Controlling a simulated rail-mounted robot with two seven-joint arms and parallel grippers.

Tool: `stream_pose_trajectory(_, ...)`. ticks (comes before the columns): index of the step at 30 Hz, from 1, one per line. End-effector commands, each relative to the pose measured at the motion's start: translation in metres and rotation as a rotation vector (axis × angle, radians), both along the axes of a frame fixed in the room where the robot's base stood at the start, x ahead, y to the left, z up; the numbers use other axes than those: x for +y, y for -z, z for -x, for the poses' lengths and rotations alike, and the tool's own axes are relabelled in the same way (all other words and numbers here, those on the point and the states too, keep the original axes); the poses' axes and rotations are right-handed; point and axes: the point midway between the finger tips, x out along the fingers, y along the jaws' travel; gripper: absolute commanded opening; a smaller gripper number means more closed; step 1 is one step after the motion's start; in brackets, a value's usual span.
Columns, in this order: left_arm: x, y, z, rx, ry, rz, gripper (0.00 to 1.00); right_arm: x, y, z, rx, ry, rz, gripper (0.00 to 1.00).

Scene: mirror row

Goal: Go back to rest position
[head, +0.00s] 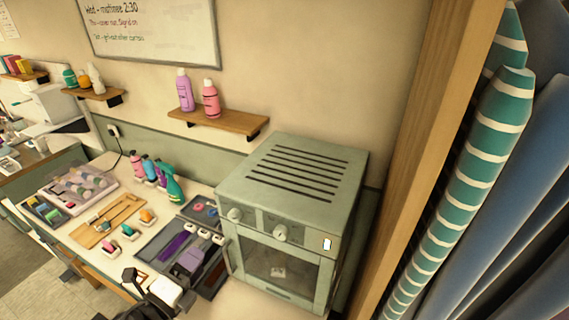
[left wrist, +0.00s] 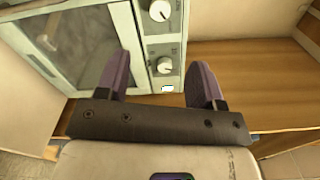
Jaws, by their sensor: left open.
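My left gripper (head: 150,290) is at the lower edge of the head view, in front of the table and left of the oven. In the left wrist view its two purple fingers stand wide apart with nothing between them (left wrist: 160,85). The fingers point towards the front of the grey-green oven (head: 290,225), whose knobs and glass door also show in the left wrist view (left wrist: 90,45). A gap seems to lie between fingers and oven. My right gripper is not in view.
The table holds a tray of tools (head: 158,243), several bottles (head: 173,187) and a wooden board (head: 93,236) left of the oven. A wall shelf (head: 222,121) is above. A wooden post (head: 415,170) and striped rolls (head: 465,185) stand at right.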

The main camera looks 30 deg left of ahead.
Motion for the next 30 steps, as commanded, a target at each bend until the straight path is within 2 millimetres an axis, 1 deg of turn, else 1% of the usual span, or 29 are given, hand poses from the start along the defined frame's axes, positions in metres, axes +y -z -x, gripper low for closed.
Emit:
stream_pose_trajectory(4,0.000,0.000,0.000,0.000,0.000,0.008,0.61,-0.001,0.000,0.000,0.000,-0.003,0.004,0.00)
stream_pose_trajectory(6,0.001,0.000,0.000,0.001,-0.009,0.042,0.61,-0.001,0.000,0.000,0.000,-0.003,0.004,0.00)
stream_pose_trajectory(8,0.008,0.002,0.000,0.008,-0.052,0.092,0.61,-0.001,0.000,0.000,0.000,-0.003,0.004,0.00)
stream_pose_trajectory(11,0.024,0.011,0.003,0.046,-0.154,0.203,0.61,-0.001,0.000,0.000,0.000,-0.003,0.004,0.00)
stream_pose_trajectory(16,0.049,0.034,0.014,0.144,-0.355,0.404,0.61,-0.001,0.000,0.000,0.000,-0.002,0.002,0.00)
stream_pose_trajectory(18,0.055,0.048,0.021,0.191,-0.441,0.493,0.61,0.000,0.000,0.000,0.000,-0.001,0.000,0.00)
stream_pose_trajectory(20,0.056,0.064,0.030,0.238,-0.521,0.583,0.61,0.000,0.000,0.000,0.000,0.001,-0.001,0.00)
stream_pose_trajectory(21,0.054,0.076,0.038,0.277,-0.573,0.646,0.61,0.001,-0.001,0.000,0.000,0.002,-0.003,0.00)
stream_pose_trajectory(23,0.049,0.093,0.049,0.332,-0.637,0.726,0.61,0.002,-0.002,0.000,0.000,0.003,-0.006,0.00)
stream_pose_trajectory(26,0.036,0.119,0.069,0.428,-0.726,0.841,0.61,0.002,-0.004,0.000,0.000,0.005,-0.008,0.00)
stream_pose_trajectory(29,0.014,0.146,0.091,0.537,-0.799,0.952,0.61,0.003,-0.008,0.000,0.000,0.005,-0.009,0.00)
stream_pose_trajectory(30,0.002,0.156,0.101,0.585,-0.824,0.998,0.61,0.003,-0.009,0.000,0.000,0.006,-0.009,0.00)
